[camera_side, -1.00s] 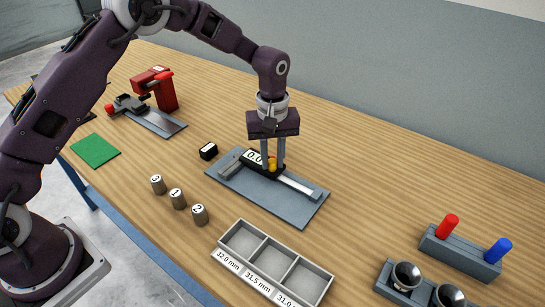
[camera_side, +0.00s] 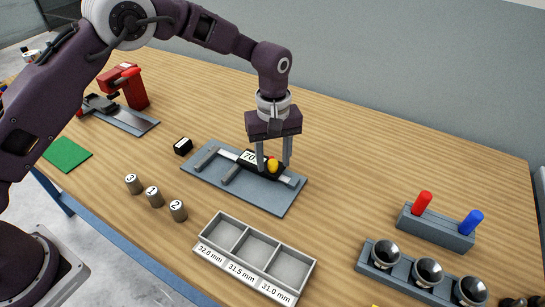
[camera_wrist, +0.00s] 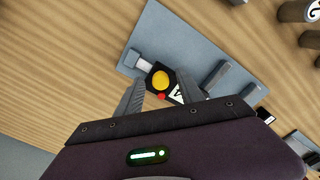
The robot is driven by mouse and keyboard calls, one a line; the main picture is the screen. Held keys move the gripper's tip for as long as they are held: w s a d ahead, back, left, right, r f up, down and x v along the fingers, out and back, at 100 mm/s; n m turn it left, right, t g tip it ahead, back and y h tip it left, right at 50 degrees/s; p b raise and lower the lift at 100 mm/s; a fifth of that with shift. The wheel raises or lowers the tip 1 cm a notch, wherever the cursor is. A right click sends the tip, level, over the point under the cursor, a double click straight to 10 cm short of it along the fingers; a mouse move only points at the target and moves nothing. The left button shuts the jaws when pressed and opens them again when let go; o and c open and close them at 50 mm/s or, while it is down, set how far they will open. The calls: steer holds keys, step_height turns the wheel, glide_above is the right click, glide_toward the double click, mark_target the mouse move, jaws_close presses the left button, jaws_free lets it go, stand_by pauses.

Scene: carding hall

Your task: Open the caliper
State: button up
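The caliper (camera_side: 229,155) lies on a blue-grey plate (camera_side: 270,205). Its jaws are apart, with a clear gap between the fixed jaw at the left and the sliding jaw (camera_side: 232,173). The black slider carries a display starting with "70", a yellow knob (camera_side: 273,166) and a red button. In the wrist view the yellow knob (camera_wrist: 160,79) lies between my fingers. My gripper (camera_side: 274,168) is low over the slider, its fingers spread wider than the knob, with gaps at its sides. The full reading is hidden.
A three-compartment tray (camera_side: 208,232) has size labels. A red device (camera_side: 128,88) and green mat (camera_side: 67,154) are left; coloured pegs (camera_side: 422,202) and dark cups are right.

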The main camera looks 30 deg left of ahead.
step_height(320, 180, up, 7)
steer(key=shift+f, duration=0.2)
steer(key=shift+r, duration=0.25)
steer(key=shift+s+a+r, duration=0.1)
steer(key=shift+r, duration=0.1)
steer(key=s+a+r+m+t, duration=0.1)
steer(key=s+a+r+m, duration=0.1)
steer(key=s+a+r, duration=0.35)
steer(key=s+a+r+m+t, duration=0.25)
steer(key=s+r, duration=0.35)
steer(key=r, duration=0.4)
steer(key=s+a+m+t, duration=0.1)
steer(key=s+a+m, duration=0.1)
steer(key=s, duration=0.8)
steer(key=s+a+f+m+t, duration=0.1)
steer(key=s+a, duration=0.3)
steer(key=s, duration=0.6)
steer(key=shift+s+a+m, duration=0.2)
steer(key=shift+s+m, duration=0.1)
steer(key=shift+m, duration=0.45)
